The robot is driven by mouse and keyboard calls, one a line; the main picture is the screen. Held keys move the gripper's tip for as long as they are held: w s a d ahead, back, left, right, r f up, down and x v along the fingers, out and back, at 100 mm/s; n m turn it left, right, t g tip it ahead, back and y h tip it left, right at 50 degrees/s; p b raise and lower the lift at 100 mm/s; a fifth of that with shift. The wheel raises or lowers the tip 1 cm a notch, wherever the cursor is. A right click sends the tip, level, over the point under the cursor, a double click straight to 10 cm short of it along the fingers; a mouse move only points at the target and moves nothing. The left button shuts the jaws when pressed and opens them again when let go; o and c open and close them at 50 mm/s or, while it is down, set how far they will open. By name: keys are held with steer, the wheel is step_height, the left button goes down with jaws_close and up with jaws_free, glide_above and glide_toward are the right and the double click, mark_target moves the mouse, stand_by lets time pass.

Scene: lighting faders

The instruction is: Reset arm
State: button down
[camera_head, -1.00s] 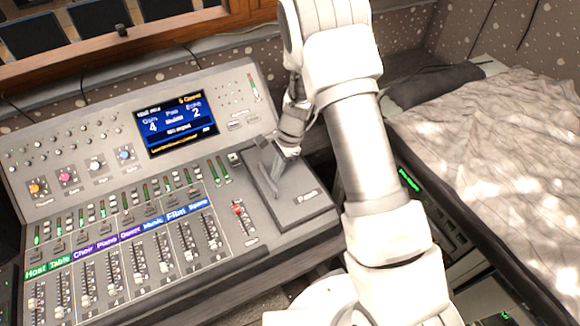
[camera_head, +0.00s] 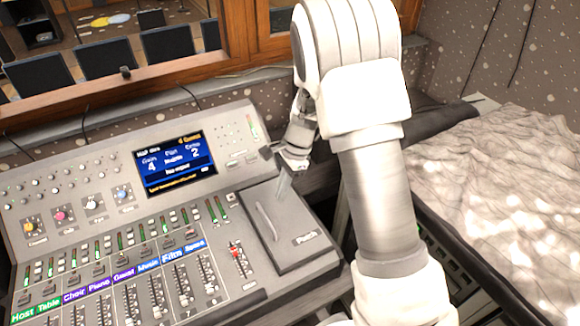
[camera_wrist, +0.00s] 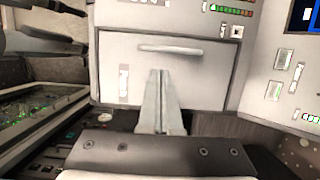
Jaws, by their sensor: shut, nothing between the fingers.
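My gripper (camera_head: 282,188) is at the right of the mixing console (camera_head: 232,290), over the far edge of the grey panel marked Patch (camera_head: 302,258). Its fingers are together with nothing between them. In the wrist view my gripper (camera_wrist: 162,74) points at the same panel (camera_wrist: 205,80), its tips just short of the curved bar handle (camera_wrist: 170,49). That handle also shows in the head view (camera_head: 266,222), clear of the fingers. I cannot tell how far the tips are above the panel.
The console carries rows of faders, knobs and a lit screen (camera_head: 175,163). A red-capped fader (camera_head: 235,250) sits left of the Patch panel. A wooden window frame (camera_head: 150,68) is behind. A crumpled pale cloth (camera_head: 500,200) covers the surface at right.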

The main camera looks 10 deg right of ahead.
steer(key=v, duration=0.9)
steer(key=s+d+r+n+t, duration=0.35)
steer(key=s+r+n, duration=0.25)
steer(key=s+r, duration=0.55)
steer(key=s+d+r+n+t+h, duration=0.1)
steer(key=s+d+r+n, duration=0.1)
steer(key=s, duration=0.4)
steer(key=s+d+r+n+t+h, duration=0.2)
steer(key=s+n, duration=0.3)
steer(key=s, duration=0.1)
steer(key=shift+s+d+r+n, duration=0.2)
steer(key=shift+d+r+n, duration=0.05)
steer(key=shift+r+n, duration=0.1)
